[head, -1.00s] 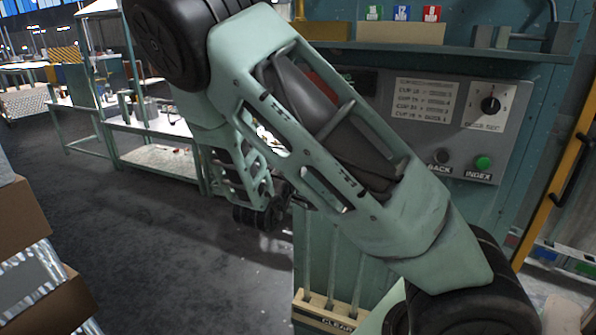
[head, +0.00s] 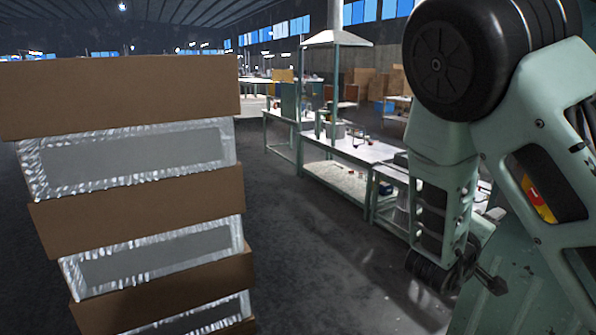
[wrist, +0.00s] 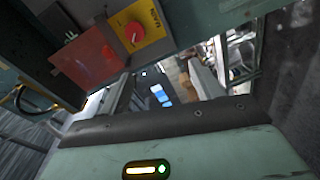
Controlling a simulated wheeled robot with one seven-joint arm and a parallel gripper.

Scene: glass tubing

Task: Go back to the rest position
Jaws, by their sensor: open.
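My gripper (wrist: 160,88) shows in the wrist view beyond its pale green housing. Its two grey fingers stand apart, and I see nothing held between them. In the head view my pale green arm fills the right side, bent, with its lower end hanging down in front of the workbenches. The fingers cannot be made out clearly there.
A stack of cartons (head: 120,95) stands close on the left. Workbenches (head: 350,148) with a hood (head: 337,40) stand behind. Dark open floor (head: 300,250) lies between. A red knob on a yellow plate (wrist: 135,30) is close above my gripper in the wrist view.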

